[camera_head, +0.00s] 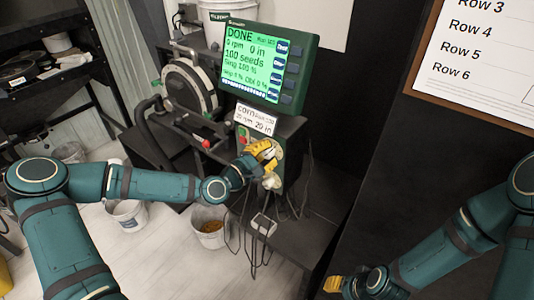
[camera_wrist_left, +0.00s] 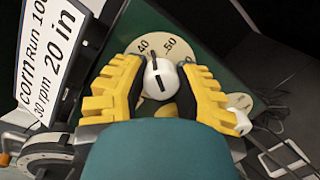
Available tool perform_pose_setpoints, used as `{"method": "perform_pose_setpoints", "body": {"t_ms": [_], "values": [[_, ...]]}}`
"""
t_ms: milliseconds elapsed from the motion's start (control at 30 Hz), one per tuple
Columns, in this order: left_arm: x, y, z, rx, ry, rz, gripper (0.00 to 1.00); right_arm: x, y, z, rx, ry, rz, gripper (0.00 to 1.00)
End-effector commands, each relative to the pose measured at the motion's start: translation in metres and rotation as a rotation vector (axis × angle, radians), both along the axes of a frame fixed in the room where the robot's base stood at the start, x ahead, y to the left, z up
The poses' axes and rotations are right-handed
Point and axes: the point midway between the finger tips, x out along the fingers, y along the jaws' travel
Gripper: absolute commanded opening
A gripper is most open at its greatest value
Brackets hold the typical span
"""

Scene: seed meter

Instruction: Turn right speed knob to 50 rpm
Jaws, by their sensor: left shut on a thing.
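My left gripper (camera_head: 265,153) is at the green control box below the screen. In the left wrist view its yellow fingers (camera_wrist_left: 158,88) are closed around a white knob (camera_wrist_left: 160,78) with a black line on its face. The screen (camera_head: 262,62) reads DONE, 0 rpm, 0 in, 100 seeds. My right gripper (camera_head: 334,284) shows only as a yellow tip at the bottom of the head view, away from the box; its opening is unclear.
A second white knob (camera_wrist_left: 240,122) and dial lie close beside the left gripper. A white card (camera_head: 256,119) about corn is above the knobs. A red knob (camera_head: 206,143) is to the left. Cables (camera_head: 248,235) hang below the box, and a bucket (camera_head: 209,232) stands on the floor.

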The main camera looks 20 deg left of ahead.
Motion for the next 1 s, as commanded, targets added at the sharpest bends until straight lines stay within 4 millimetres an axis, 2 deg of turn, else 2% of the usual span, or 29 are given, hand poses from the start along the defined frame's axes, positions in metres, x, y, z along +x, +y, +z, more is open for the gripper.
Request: {"method": "perform_pose_setpoints", "body": {"t_ms": [600, 1000], "values": [[0.0, -0.001, 0.001, 0.484, -0.18, 0.0, 0.0, -0.003, 0.001, -0.008, 0.002, 0.007, 0.005, 0.47], [0.0, -0.001, 0.002, 0.634, -0.235, 0.0, 0.0, -0.004, 0.001, -0.013, 0.002, 0.011, 0.008, 0.47]]}}
